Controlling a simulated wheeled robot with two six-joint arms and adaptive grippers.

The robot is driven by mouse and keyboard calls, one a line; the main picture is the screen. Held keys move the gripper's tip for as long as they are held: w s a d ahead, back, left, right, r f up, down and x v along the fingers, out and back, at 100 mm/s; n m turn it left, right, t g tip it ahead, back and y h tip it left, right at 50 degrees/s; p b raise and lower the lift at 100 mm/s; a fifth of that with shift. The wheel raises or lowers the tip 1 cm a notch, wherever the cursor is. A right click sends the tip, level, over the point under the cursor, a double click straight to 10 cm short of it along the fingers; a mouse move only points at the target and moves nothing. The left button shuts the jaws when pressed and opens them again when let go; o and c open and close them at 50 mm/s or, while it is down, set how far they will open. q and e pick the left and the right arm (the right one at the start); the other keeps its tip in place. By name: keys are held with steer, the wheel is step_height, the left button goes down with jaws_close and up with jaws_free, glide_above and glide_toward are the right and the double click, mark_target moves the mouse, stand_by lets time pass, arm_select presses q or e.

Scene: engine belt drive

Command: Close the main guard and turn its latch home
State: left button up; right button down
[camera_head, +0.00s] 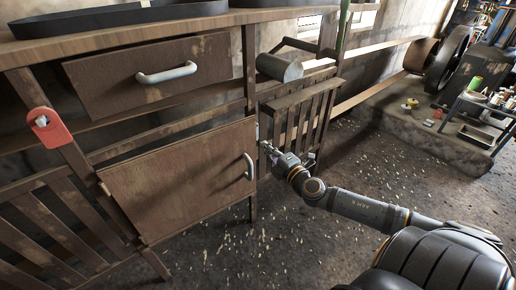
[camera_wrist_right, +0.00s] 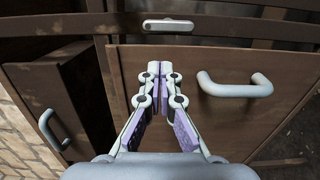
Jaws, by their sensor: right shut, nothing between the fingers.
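The main guard, a brown panel (camera_head: 175,190), hangs below the drawer and lies near its frame. I cannot tell if it sits fully flush. Its grey handle (camera_head: 249,167) is near the right edge. In the right wrist view, the guard (camera_wrist_right: 145,55) and its handle (camera_wrist_right: 235,86) appear turned sideways. A light bar, apparently the latch (camera_wrist_right: 170,25), lies along the post beside the guard's handle edge. My right gripper (camera_head: 266,148) is at that post; its shut, empty fingertips (camera_wrist_right: 160,68) are close to the latch. Contact is unclear. My left gripper is out of view.
A drawer (camera_head: 110,85) with a handle is above the guard, under the bench top (camera_head: 120,35). A red tag-like piece (camera_head: 49,127) is on the left leg. A slatted panel (camera_head: 305,115) stands right of the post. Open floor lies in front.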

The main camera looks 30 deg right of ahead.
mark_target(253, 135)
steer(key=w, duration=0.3)
steer(key=shift+w+r, duration=0.25)
steer(key=shift+w, duration=0.35)
arm_select(q)
steer(key=shift+p, duration=0.35)
arm_select(e)
steer(key=shift+w+f, duration=0.1)
steer(key=shift+w, duration=0.35)
